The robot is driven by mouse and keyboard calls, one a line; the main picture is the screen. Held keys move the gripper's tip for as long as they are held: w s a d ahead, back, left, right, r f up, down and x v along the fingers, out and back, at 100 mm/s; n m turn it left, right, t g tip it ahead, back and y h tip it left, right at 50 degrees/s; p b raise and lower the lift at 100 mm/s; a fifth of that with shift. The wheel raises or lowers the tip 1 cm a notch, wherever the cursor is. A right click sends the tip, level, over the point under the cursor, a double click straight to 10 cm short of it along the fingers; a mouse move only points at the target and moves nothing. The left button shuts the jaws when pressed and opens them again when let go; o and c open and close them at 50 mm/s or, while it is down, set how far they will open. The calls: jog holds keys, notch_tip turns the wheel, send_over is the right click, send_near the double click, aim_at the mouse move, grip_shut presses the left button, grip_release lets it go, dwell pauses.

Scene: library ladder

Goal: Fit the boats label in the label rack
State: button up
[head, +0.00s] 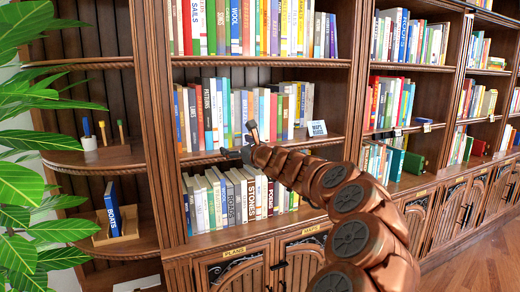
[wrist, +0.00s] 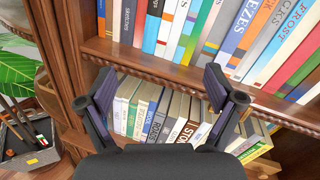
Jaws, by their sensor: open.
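A blue upright piece with white lettering that seems to read BOATS (head: 113,208) stands, slightly tilted, in a small wooden rack (head: 101,239) on the lower curved shelf at the left in the head view. I cannot tell whether it is the label or a book. My gripper (head: 247,140) is in front of the middle bookcase, to the right of and above that rack. In the wrist view my gripper (wrist: 160,92) has its fingers wide apart with nothing between them. Book spines show behind them.
A white card reading MAPS (head: 317,128) stands on the middle shelf edge. A leafy plant (head: 25,150) crowds the far left. Rows of books fill the bookcase. Open floor lies at the lower right.

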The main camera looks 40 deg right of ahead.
jog(key=s+d+f+m+g+h, duration=0.1)
jog(key=s+d+f+m+h, duration=0.15)
jog(key=d, duration=0.35)
jog(key=s+d+f+m+h, duration=0.1)
jog(key=d+m+h, duration=0.15)
jog(key=d, duration=0.35)
jog(key=shift+m+y, duration=0.4)
jog(key=shift+p+x, duration=1.65)
jog(key=shift+x, duration=2.15)
jog(key=shift+d+f, duration=0.1)
jog(key=shift+f, duration=0.1)
jog(key=shift+c, duration=0.4)
jog(key=c, duration=1)
